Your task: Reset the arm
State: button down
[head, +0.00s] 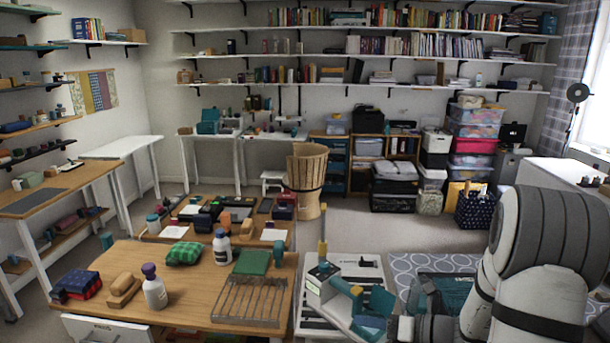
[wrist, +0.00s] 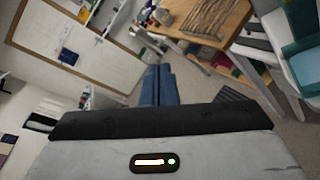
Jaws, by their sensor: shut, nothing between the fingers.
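My gripper (wrist: 158,70) shows in the wrist view as two blue fingers side by side, shut with nothing between them. They point away over the floor, left of the wooden table's edge and touching nothing I can see. In the head view my white and grey arm stands at the right, bent, with its lower part reaching left near the white stand; the fingers are hard to make out there.
The wooden table (head: 195,262) holds a slatted rack (head: 250,301), a white bottle (head: 154,290), a green cushion (head: 184,253) and a green book (head: 253,262). The rack also shows in the wrist view (wrist: 204,18). A white stand (head: 308,320) with teal items is right of the table.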

jog(key=s+a+r+n+g+h, duration=0.2)
jog(key=s+a+n+g+h, duration=0.15)
jog(key=s+n, duration=0.4)
jog(key=s+a+r+n+g+h, duration=0.2)
jog(key=s+n+g, duration=0.3)
jog(key=n, duration=0.4)
jog(key=s+d+r+n+t+h, duration=0.2)
jog(key=s+d+n+h, duration=0.1)
jog(key=n, duration=0.5)
jog(key=s+d+r+n+t+h+b, duration=0.1)
jog(key=s+d+r+n+t+h, duration=0.1)
jog(key=n, duration=0.5)
jog(key=s+d+t+h, duration=0.1)
jog(key=s+h, duration=0.1)
jog(key=h, duration=0.1)
jog(key=shift+r+n+h, duration=0.25)
jog(key=shift+n+h, duration=0.1)
